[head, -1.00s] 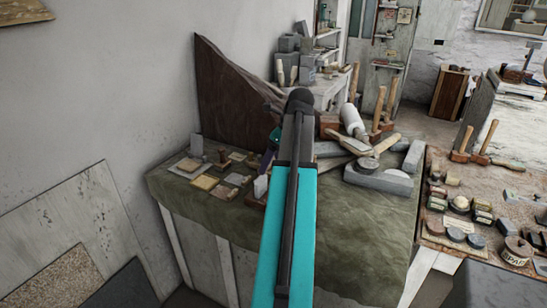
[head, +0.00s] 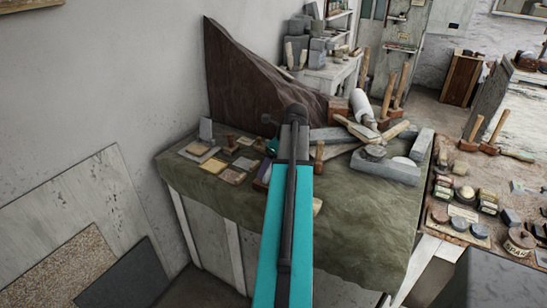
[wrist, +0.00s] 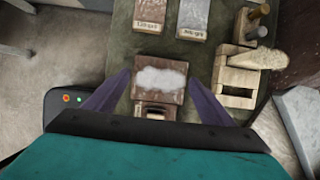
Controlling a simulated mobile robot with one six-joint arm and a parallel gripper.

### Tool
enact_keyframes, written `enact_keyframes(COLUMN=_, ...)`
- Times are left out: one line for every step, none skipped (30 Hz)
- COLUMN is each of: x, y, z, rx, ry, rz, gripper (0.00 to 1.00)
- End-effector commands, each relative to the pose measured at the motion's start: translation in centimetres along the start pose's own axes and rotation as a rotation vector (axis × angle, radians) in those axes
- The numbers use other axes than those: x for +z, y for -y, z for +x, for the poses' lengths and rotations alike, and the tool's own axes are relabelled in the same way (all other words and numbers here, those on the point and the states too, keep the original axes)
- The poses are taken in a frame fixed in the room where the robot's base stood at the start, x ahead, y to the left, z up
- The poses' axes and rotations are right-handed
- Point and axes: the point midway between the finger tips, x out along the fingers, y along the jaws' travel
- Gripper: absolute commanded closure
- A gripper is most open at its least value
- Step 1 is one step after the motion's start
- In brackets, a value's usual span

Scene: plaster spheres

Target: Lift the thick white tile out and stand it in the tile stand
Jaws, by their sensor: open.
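My gripper (wrist: 160,100) is open and empty, its two purple fingers spread apart over the workbench. In the head view it is mostly hidden behind my arm, with a purple finger (head: 264,172) showing at the arm's left. Between the fingers in the wrist view is a brown block with a rough white patch (wrist: 160,80); I cannot tell whether they are level with it. A pale tile (head: 205,130) stands upright at the bench's back left. I cannot tell whether it is the thick white tile. A slotted wooden piece (wrist: 237,87) right of the fingers may be the tile stand.
Small flat tiles (head: 232,176) lie left of my arm on the cloth-covered bench (head: 345,235). Two labelled pieces (wrist: 193,18) lie beyond the fingers. A grey slab (wrist: 303,118) is at right. Mallets (head: 388,98) and stone blocks (head: 385,168) crowd the bench's right side.

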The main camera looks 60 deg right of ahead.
Motion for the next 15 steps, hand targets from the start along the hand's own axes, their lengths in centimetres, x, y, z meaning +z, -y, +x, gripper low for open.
enact_keyframes(x=0.0, y=0.0, z=0.4, rx=0.001, ry=-0.001, rz=0.000, gripper=0.23)
enact_keyframes(x=0.0, y=0.0, z=0.7, rx=0.002, ry=-0.001, rz=0.001, gripper=0.23)
enact_keyframes(x=0.0, y=0.0, z=1.0, rx=0.002, ry=-0.001, rz=0.001, gripper=0.23)
enact_keyframes(x=0.0, y=0.0, z=1.2, rx=0.001, ry=-0.001, rz=0.001, gripper=0.23)
enact_keyframes(x=0.0, y=0.0, z=1.4, rx=0.001, ry=-0.001, rz=0.001, gripper=0.23)
enact_keyframes(x=0.0, y=0.0, z=1.6, rx=0.000, ry=0.000, rz=0.001, gripper=0.23)
enact_keyframes(x=0.0, y=0.0, z=1.8, rx=0.000, ry=0.000, rz=0.001, gripper=0.23)
enact_keyframes(x=0.0, y=0.0, z=1.9, rx=0.000, ry=0.000, rz=0.000, gripper=0.23)
enact_keyframes(x=0.0, y=0.0, z=2.1, rx=0.000, ry=0.000, rz=0.000, gripper=0.23)
enact_keyframes(x=0.0, y=0.0, z=2.2, rx=0.000, ry=0.000, rz=0.000, gripper=0.23)
enact_keyframes(x=0.0, y=0.0, z=2.3, rx=0.000, ry=0.000, rz=0.000, gripper=0.23)
enact_keyframes(x=0.0, y=0.0, z=2.3, rx=0.000, ry=0.000, rz=0.000, gripper=0.23)
enact_keyframes(x=0.0, y=0.0, z=2.4, rx=0.000, ry=0.000, rz=0.000, gripper=0.23)
enact_keyframes(x=0.0, y=0.0, z=2.4, rx=0.000, ry=0.000, rz=0.000, gripper=0.23)
enact_keyframes(x=-0.1, y=0.0, z=2.4, rx=0.000, ry=0.000, rz=0.000, gripper=0.23)
